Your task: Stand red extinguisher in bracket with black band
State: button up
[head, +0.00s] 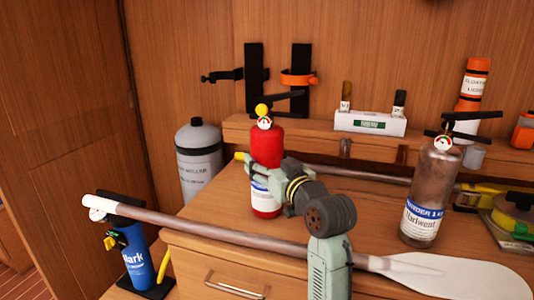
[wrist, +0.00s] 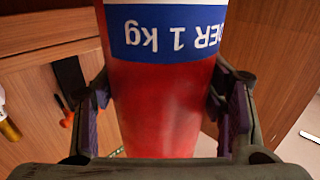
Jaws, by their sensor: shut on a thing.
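The red extinguisher (head: 266,148) is upright over the wooden worktop, with a yellow-topped gauge and a white-and-blue label. I cannot tell whether its base touches the wood. My gripper (head: 275,174) is shut on its body from the right. The wrist view shows the red cylinder (wrist: 160,95) between both fingers (wrist: 165,108), its label upside down. The bracket with the black band (head: 222,76) is on the back wall, behind and above the extinguisher; its band sticks out left from a black plate. The extinguisher's black handle overlaps the brackets' lower part in the head view.
A second bracket with an orange band (head: 298,79) is just right of it. A grey cylinder (head: 199,160) stands left, a brownish extinguisher (head: 431,195) right. A paddle (head: 240,238) crosses the front. A white fuse box (head: 370,123) sits on the back ledge.

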jog(key=shift+r, duration=0.1)
jog(key=o, duration=1.5)
jog(key=shift+f, duration=0.25)
jog(key=o, duration=0.4)
jog(key=shift+o, duration=0.2)
jog(key=shift+r, duration=0.15)
jog(key=shift+s+d, duration=0.1)
jog(key=shift+s, duration=0.05)
jog(key=b+v, duration=0.2)
jog(key=v, duration=0.9)
jog(key=shift+s+b, duration=0.3)
jog(key=shift+s, duration=0.1)
jog(key=shift+r, duration=0.1)
